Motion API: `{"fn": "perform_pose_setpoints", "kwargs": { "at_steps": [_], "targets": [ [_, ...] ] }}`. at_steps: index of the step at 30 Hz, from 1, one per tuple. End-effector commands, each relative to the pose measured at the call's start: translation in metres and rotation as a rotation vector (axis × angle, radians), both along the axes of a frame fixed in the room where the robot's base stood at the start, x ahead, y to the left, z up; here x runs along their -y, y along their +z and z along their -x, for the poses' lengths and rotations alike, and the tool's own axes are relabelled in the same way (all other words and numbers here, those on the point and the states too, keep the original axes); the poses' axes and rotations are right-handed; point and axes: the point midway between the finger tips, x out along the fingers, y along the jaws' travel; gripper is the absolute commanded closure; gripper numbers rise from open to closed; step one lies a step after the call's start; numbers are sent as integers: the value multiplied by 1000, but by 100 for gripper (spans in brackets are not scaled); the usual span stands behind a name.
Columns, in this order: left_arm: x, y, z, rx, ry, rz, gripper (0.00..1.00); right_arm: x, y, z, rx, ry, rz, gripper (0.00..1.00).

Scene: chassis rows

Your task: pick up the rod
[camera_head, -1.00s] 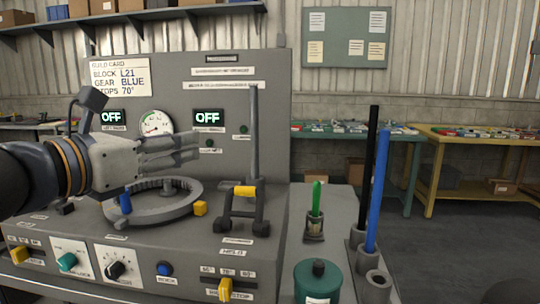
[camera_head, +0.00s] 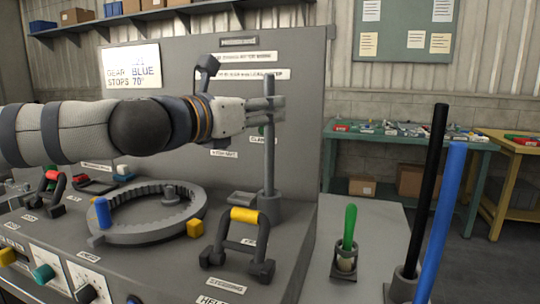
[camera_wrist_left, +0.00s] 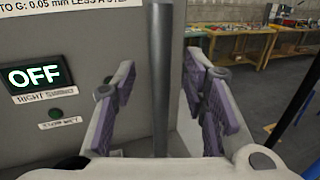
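A thin grey rod (camera_head: 269,165) stands upright in a round grey socket (camera_head: 267,207) on the machine's top, in front of its grey back panel. My left gripper (camera_head: 278,110) reaches in from the left at the rod's upper part. In the left wrist view the rod (camera_wrist_left: 161,85) stands between the two purple-padded fingers of the open left gripper (camera_wrist_left: 160,72), with a gap on each side. A black rod (camera_head: 428,190) and a blue rod (camera_head: 441,220) stand at the right, the black one in a grey holder. My right gripper is not in view.
A yellow-topped handle frame (camera_head: 243,216) stands just in front of the rod. A toothed ring (camera_head: 130,233) with a blue peg lies to the left. A green-handled tool (camera_head: 349,228) stands at the right. Tables with parts stand behind.

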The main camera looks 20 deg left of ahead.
Motion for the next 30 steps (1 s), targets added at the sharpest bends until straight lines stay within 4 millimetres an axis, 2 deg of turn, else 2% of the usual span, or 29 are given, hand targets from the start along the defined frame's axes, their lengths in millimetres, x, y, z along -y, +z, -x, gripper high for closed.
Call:
{"fn": "perform_pose_setpoints", "kwargs": {
  "at_steps": [1, 4, 11, 16, 17, 27, 30],
  "targets": [
    [4, -2, -10, -2, 0, -3, 60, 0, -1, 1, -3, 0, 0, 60],
    [8, -1, -21, 0, 0, -1, 60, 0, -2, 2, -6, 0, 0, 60],
    [8, 1, -22, 1, -1, 0, 60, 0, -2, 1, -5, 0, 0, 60],
    [8, 1, -22, 1, -1, 0, 99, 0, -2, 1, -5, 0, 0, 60],
    [8, 1, -22, 1, -1, -1, 100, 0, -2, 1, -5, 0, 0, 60],
    [8, 1, -22, 3, -1, 0, 100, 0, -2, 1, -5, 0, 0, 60],
    [8, 9, -22, 7, 0, -1, 100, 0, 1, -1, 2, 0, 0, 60]
  ]
}}
